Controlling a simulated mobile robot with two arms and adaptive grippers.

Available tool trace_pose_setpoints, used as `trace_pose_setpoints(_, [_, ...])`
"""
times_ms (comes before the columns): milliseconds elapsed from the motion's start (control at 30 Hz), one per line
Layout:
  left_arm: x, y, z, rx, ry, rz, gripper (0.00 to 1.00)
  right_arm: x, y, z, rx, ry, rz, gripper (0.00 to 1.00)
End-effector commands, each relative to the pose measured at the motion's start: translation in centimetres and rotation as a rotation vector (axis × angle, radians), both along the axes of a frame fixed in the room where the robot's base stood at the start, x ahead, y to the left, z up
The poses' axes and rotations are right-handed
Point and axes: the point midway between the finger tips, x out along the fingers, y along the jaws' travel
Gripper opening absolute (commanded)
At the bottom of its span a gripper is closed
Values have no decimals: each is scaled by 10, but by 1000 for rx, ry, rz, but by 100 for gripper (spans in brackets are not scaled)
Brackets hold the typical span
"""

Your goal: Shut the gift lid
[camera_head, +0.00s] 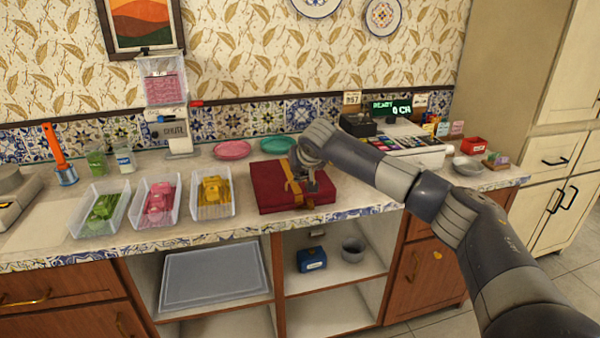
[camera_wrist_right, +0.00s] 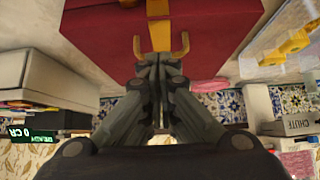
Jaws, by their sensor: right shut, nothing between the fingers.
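The red gift box (camera_head: 268,190) with a gold ribbon band stands on the counter, and its lid looks flat on top. Its red surface also fills the upper part of the right wrist view (camera_wrist_right: 105,38), with a gold band and a U-shaped gold piece (camera_wrist_right: 184,44). My right gripper (camera_head: 313,187) is over the right part of the box, fingers pointing down. In the wrist view its fingertips (camera_wrist_right: 160,60) are together with nothing between them, close by the gold piece. I cannot tell whether they touch it. My arm hides part of the box's far right. My left gripper is not in view.
Clear bins (camera_head: 101,208) with green, pink and yellow items stand left of the box. Pink (camera_head: 233,150) and teal (camera_head: 277,146) plates lie behind it. A cash register (camera_head: 400,143) stands to the right. The counter's front edge is close to the box.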

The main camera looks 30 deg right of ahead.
Motion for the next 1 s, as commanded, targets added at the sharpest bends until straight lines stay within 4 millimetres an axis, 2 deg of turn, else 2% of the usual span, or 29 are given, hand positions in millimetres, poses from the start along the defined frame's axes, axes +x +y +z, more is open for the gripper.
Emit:
trace_pose_setpoints(167, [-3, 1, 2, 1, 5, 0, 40, 0, 0, 3, 0, -1, 0, 0])
trace_pose_setpoints(267, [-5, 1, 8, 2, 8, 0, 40, -1, 1, 11, 0, -1, 1, 0])
trace_pose_setpoints(500, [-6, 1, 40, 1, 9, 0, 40, -6, 6, 50, 0, -1, 0, 0])
trace_pose_setpoints(533, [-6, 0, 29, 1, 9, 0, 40, -12, 7, 35, -2, 5, 2, 0])
trace_pose_setpoints(567, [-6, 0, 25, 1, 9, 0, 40, -17, 8, 29, -2, 4, 2, 0])
trace_pose_setpoints(1000, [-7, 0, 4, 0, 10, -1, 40, -75, 24, -6, -2, 2, 1, 0])
